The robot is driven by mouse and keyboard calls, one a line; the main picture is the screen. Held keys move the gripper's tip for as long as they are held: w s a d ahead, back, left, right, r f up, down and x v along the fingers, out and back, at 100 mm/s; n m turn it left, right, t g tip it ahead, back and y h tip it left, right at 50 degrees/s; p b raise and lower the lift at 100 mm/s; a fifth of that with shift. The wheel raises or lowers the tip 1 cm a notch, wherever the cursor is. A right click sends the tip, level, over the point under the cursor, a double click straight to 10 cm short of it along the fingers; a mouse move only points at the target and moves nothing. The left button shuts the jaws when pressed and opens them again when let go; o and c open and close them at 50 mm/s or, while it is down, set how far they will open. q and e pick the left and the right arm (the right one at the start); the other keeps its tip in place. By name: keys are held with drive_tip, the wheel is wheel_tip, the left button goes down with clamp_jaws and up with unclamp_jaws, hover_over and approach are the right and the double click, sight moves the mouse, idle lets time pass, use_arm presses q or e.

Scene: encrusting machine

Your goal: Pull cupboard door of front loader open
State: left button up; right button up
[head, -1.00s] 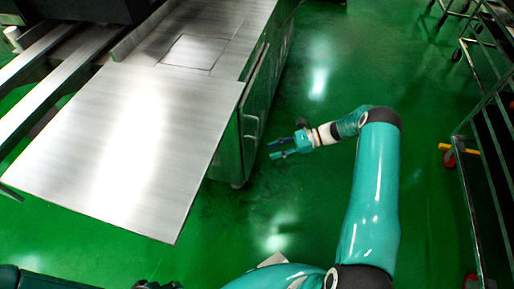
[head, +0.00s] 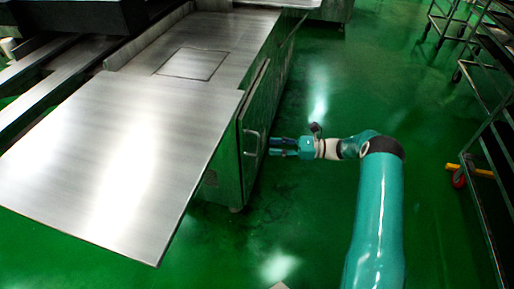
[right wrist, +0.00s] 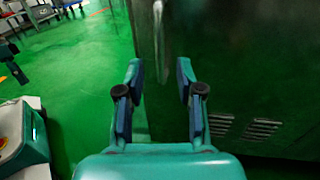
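The front loader (head: 235,170) is a metal cabinet under a flat steel top. Its cupboard door (head: 252,105) faces right and looks shut. An upright bar handle (head: 257,143) stands on the door; it shows as a pale bar in the right wrist view (right wrist: 160,40). My right gripper (head: 271,147) points left at the handle, just to its right. In the right wrist view its two fingers (right wrist: 159,72) are apart and empty, with the handle beyond them and no visible contact. My left gripper is outside the head view; a dark shape at the right wrist view's left edge may be it.
The steel top (head: 120,150) juts out toward me, left of the door. Wheeled racks (head: 490,130) stand along the right side. The green floor (head: 320,220) between them is clear. Vent slots (right wrist: 250,128) show low on the cabinet.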

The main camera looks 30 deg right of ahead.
sight(258, 154)
drive_tip(key=b+x, duration=0.1)
drive_tip(key=x, duration=0.5)
drive_tip(key=shift+c, duration=0.2)
clamp_jaws()
drive_tip(key=shift+a, duration=0.25)
drive_tip(key=shift+d+f, duration=0.1)
drive_tip(key=shift+d, duration=0.05)
